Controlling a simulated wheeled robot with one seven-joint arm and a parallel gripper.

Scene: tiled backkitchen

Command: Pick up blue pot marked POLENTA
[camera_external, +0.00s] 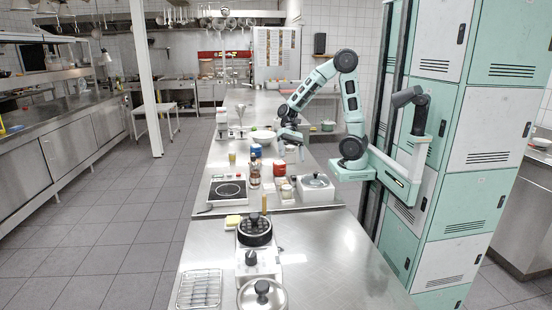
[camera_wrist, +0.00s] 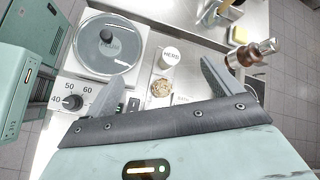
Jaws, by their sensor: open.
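A small blue pot (camera_external: 256,150) stands on the steel counter in the external view, left of my gripper. Its marking is too small to read there. I do not make out a blue pot in the wrist view. My gripper (camera_external: 291,153) is open and empty, hanging above the counter with its fingers pointing down. In the wrist view my gripper (camera_wrist: 162,70) has its two grey fingers spread wide. A white pot with a dark label (camera_wrist: 169,60) and an open jar of brown contents (camera_wrist: 162,88) show between them, lower down.
A red pot (camera_external: 279,167) stands near the blue one. A lidded white appliance (camera_external: 316,190) with a dial is at the right, and a brown-and-metal bottle (camera_external: 254,174) stands left. A pale bowl (camera_external: 263,136) is behind. The front right counter (camera_external: 330,260) is clear.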

